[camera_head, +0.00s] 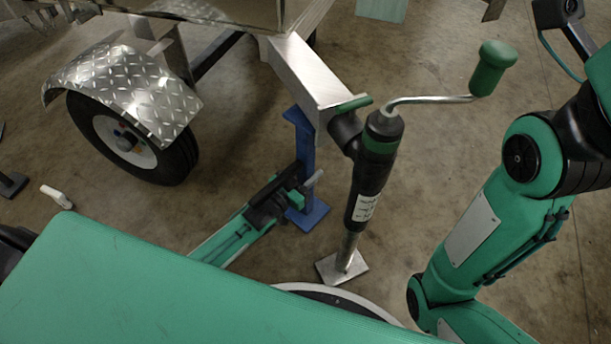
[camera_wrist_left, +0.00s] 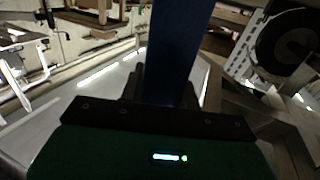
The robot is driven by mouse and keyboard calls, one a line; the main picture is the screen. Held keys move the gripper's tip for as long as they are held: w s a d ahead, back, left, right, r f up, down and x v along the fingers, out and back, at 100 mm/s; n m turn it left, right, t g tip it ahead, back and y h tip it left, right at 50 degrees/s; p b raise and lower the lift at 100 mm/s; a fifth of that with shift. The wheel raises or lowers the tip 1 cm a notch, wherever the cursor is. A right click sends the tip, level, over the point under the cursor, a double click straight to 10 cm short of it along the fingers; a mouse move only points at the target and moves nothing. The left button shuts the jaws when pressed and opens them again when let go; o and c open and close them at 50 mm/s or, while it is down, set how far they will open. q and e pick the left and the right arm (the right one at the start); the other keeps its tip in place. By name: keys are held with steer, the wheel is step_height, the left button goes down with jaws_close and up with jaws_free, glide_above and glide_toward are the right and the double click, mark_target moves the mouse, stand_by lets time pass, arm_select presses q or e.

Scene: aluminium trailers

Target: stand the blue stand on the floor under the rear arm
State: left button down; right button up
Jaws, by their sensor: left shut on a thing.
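The blue stand (camera_head: 307,160) is upright under the end of the silver trailer arm (camera_head: 308,75), with its flat base plate (camera_head: 308,216) at the floor. I cannot tell whether the base touches the floor or the top touches the arm. My left gripper (camera_head: 303,189) reaches in low from the left and is shut on the stand's post. In the left wrist view the dark blue post (camera_wrist_left: 175,50) rises between the fingers, and its ends are hidden. My right arm shows at the right, but its gripper is not in view.
A jack (camera_head: 372,175) with a green crank handle (camera_head: 493,68) stands right of the stand on a metal foot (camera_head: 341,267). A trailer wheel (camera_head: 130,140) under a chequered fender is at left. A white bottle-like object (camera_head: 57,196) lies on the floor.

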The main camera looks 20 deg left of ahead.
arm_select(q)
steer(key=shift+w+r, duration=0.15)
steer(key=shift+r, duration=0.2)
steer(key=c, duration=1.4)
jaws_free()
steer(key=shift+f, duration=0.45)
steer(key=o, duration=0.4)
steer(key=shift+r, duration=0.2)
